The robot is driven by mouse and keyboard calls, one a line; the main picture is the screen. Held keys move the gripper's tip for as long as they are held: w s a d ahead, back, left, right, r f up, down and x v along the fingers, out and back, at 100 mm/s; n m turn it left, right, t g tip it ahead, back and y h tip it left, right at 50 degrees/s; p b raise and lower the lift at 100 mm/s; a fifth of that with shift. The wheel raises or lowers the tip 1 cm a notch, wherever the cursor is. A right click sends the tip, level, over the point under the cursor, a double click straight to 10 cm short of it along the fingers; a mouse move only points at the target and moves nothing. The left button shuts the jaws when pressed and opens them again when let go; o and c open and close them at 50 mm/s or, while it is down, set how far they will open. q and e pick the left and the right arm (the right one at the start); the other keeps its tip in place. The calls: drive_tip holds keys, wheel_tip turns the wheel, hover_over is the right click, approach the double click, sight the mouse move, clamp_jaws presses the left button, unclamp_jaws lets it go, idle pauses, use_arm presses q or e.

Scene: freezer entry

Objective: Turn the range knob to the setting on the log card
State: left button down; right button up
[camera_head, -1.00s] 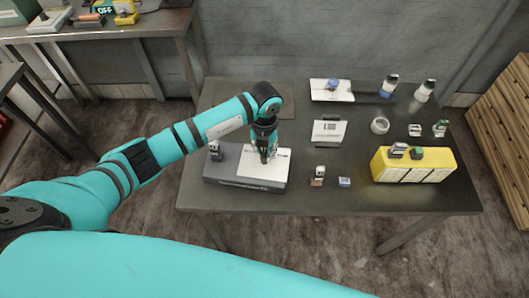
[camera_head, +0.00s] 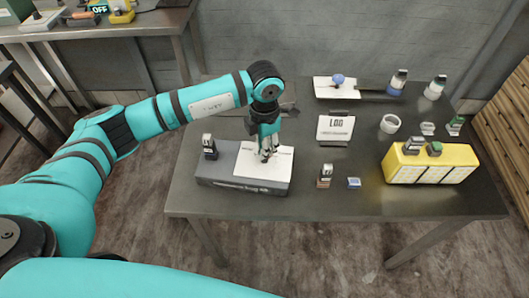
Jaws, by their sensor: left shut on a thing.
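A grey box (camera_head: 215,178) with a white top plate (camera_head: 282,163) sits at the left front of the table. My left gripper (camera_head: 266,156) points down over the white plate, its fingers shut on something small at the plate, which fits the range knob. The fingers hide the knob, and its setting cannot be read. The log card (camera_head: 336,127) is a white card headed "LOG" on a dark stand behind and right of the box. Its smaller line is too small to read. My right gripper is not in view.
A small dark-and-white block (camera_head: 325,177) and a blue one (camera_head: 354,183) stand right of the box. A yellow case (camera_head: 431,174) is farther right. A white ring (camera_head: 390,124) and bottles (camera_head: 397,82) are behind. The table's front middle is clear.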

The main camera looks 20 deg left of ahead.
use_arm(q)
drive_tip(key=shift+m+b, duration=0.9)
drive_tip(key=shift+m, duration=0.1)
drive_tip(key=c, duration=1.3)
unclamp_jaws()
drive_tip(key=shift+c, duration=0.2)
drive_tip(key=shift+r, duration=0.15)
wheel_tip(320, 180, up, 12)
